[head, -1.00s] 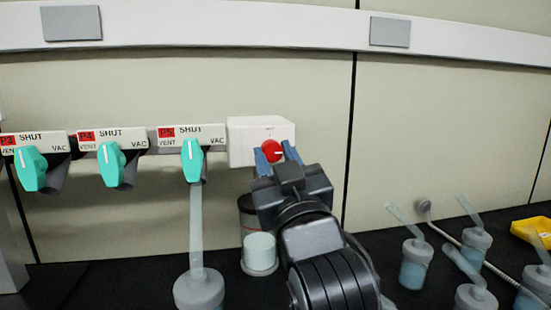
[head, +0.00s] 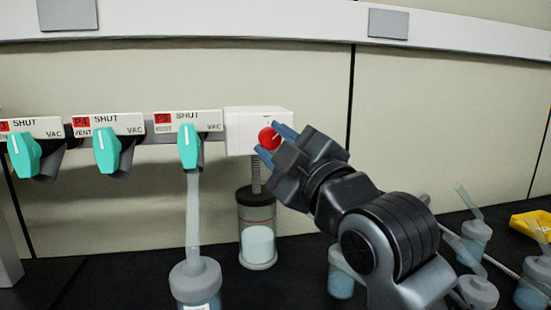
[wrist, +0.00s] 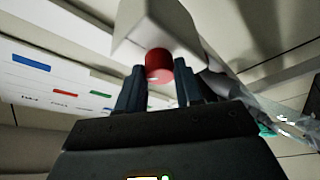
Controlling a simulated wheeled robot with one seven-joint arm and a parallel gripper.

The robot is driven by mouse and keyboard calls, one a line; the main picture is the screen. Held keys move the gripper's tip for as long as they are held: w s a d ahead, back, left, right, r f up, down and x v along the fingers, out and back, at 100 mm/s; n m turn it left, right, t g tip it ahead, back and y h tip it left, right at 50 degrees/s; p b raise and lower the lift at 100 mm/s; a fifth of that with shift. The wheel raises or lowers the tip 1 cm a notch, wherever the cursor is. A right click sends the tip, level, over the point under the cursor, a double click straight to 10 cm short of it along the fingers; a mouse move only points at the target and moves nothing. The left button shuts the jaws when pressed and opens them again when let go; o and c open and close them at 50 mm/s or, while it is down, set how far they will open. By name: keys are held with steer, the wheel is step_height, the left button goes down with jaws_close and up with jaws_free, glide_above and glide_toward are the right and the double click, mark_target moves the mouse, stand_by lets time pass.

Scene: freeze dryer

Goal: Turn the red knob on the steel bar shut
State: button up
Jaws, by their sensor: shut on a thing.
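The red knob (head: 268,138) sits on the front of a white box (head: 243,119) at the right end of the steel bar (head: 147,138). My gripper (head: 272,141) comes at it from the lower right, tilted, with its blue-grey fingers on either side of the knob. In the wrist view the knob (wrist: 159,65) is between the two fingers (wrist: 157,88), under the white box (wrist: 155,30). The gripper is shut on the knob. The fingers hide part of the knob's edge in the head view.
Teal-handled valves P4 (head: 107,150) and P5 (head: 189,146) are left of the box. A flask (head: 196,284) hangs below P5. A clear canister (head: 257,230) stands below the box. Several flasks (head: 476,240) and a yellow tray (head: 533,224) are at the right.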

steer(key=n+g+b, duration=0.1)
steer(key=n, duration=0.1)
steer(key=n+b, duration=0.1)
steer(key=n, duration=0.2)
steer(key=shift+g, duration=0.4)
steer(key=shift+r+n+g+h+b, duration=0.1)
steer(key=shift+n+g+h+b, duration=0.2)
steer(key=shift+n, duration=0.8)
steer(key=shift+r+n+g+h+b, duration=0.15)
steer(key=shift+n+g+h, duration=0.2)
steer(key=shift+n, duration=0.75)
steer(key=shift+f, duration=0.1)
steer(key=o, duration=1)
steer(key=shift+o, duration=0.2)
steer(key=b+v, duration=0.1)
steer(key=v, duration=0.6)
steer(key=shift+s+d, duration=0.3)
steer(key=shift+d, duration=0.05)
